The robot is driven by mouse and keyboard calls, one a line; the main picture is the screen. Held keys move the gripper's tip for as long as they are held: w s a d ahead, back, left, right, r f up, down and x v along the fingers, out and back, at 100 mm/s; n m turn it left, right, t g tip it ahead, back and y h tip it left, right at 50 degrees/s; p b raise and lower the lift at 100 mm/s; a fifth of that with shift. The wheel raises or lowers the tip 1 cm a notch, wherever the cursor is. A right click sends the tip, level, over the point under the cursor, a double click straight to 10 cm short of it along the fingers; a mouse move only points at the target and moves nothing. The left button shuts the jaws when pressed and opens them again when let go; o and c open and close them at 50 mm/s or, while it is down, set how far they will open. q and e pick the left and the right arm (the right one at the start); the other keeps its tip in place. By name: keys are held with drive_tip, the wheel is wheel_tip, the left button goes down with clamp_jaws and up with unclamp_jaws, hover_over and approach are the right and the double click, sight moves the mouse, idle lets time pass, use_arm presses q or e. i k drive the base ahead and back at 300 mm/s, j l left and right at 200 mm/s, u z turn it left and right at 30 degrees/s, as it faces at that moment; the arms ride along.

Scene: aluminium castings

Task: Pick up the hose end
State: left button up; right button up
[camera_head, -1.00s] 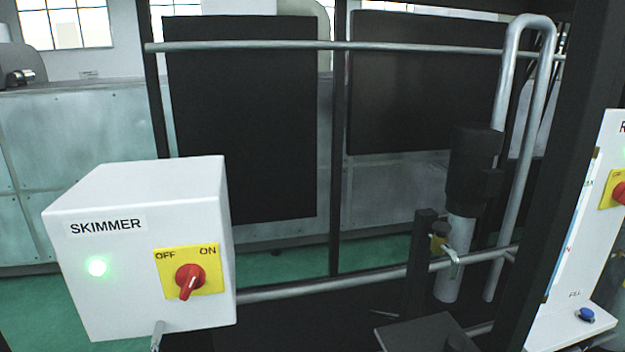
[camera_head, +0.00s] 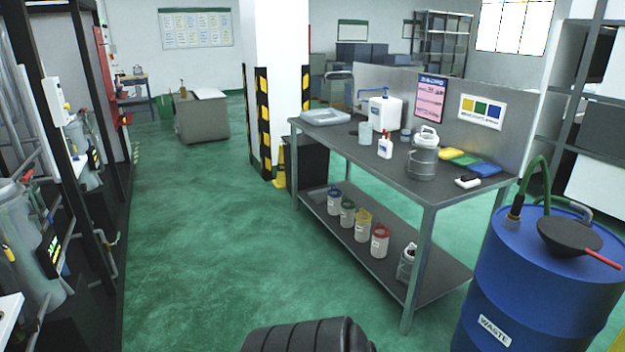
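A green hose (camera_head: 545,175) arches above the blue waste drum (camera_head: 535,290) at the right in the head view. One end of it comes down to a dark fitting (camera_head: 515,208) at the left of the drum's top. Its other end passes behind the black funnel and is hidden. I cannot tell whether this is the hose that the task names. Neither of my grippers is in view.
A black funnel (camera_head: 570,237) with a red handle rests on the drum. A steel workbench (camera_head: 385,165) holds bottles and a metal jug (camera_head: 423,158); jars line its lower shelf. A black ribbed object (camera_head: 310,337) shows at the bottom. Green floor (camera_head: 210,250) lies open left of the bench.

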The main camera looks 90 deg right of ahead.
sight(514, 214)
drive_tip(key=k+z, duration=0.15)
drive_tip(key=z, duration=3.8)
drive_tip(key=u, duration=4.45)
drive_tip(key=z, duration=4.45)
